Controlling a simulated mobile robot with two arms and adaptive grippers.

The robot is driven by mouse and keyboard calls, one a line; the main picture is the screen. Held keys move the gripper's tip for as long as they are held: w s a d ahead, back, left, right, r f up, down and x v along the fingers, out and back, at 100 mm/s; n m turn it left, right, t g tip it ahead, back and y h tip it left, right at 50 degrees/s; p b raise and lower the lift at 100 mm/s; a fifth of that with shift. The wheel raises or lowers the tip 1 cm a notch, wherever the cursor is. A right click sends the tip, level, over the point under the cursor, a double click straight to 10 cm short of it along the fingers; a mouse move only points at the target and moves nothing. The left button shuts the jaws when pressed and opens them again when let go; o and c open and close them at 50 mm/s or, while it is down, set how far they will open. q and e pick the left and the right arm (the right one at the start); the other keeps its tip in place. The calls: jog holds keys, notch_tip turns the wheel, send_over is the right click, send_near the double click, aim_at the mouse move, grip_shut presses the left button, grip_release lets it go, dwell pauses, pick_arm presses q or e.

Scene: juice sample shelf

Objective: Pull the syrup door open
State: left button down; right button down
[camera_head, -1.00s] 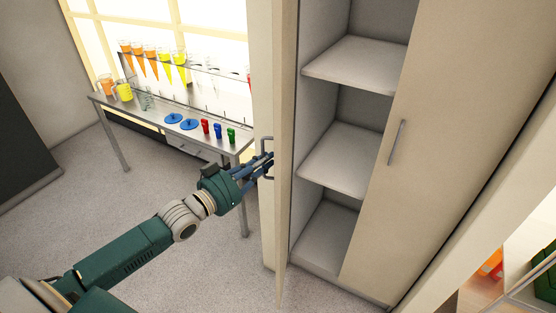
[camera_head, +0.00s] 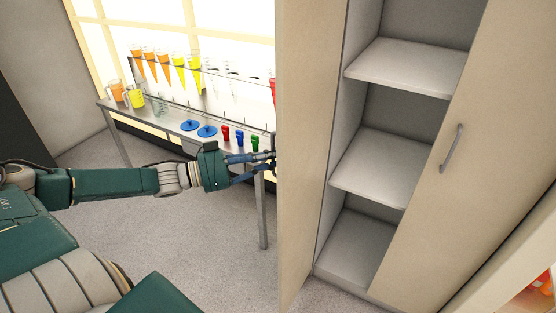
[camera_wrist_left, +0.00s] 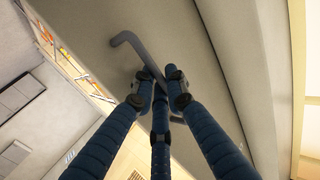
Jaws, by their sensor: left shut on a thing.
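The open beige cabinet door (camera_head: 308,130) stands swung out on the left side of the cabinet, its inner face toward me in the head view. My left gripper (camera_head: 268,162) is at the door's outer face, with its fingertips partly hidden behind the door's edge. In the left wrist view, my left gripper (camera_wrist_left: 158,92) is shut on the grey bar handle (camera_wrist_left: 135,50) of the door (camera_wrist_left: 185,45). I cannot read any label that names the door. My right gripper is not in view.
The cabinet's shelves (camera_head: 385,165) look empty. The right door (camera_head: 480,130) is closed, with its own handle (camera_head: 452,148). A metal table (camera_head: 165,122) with jugs, funnels, blue discs and small coloured items stands behind my left arm. The floor (camera_head: 200,240) below my arm is clear.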

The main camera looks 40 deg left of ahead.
pick_arm(q)
jog(key=shift+w+a+r+y, duration=0.15)
jog(key=shift+w+a+r, duration=0.1)
jog(key=shift+a, duration=0.15)
jog(key=shift+w+a+r+y, duration=0.15)
jog(key=shift+w+a, duration=0.05)
jog(key=shift+a, duration=0.15)
jog(key=c, duration=1.8)
grip_release()
jog(key=shift+s+a, duration=0.1)
jog(key=shift+c, duration=0.2)
jog(key=v, duration=1.2)
jog(key=shift+s+d, duration=0.3)
jog(key=shift+s, duration=0.05)
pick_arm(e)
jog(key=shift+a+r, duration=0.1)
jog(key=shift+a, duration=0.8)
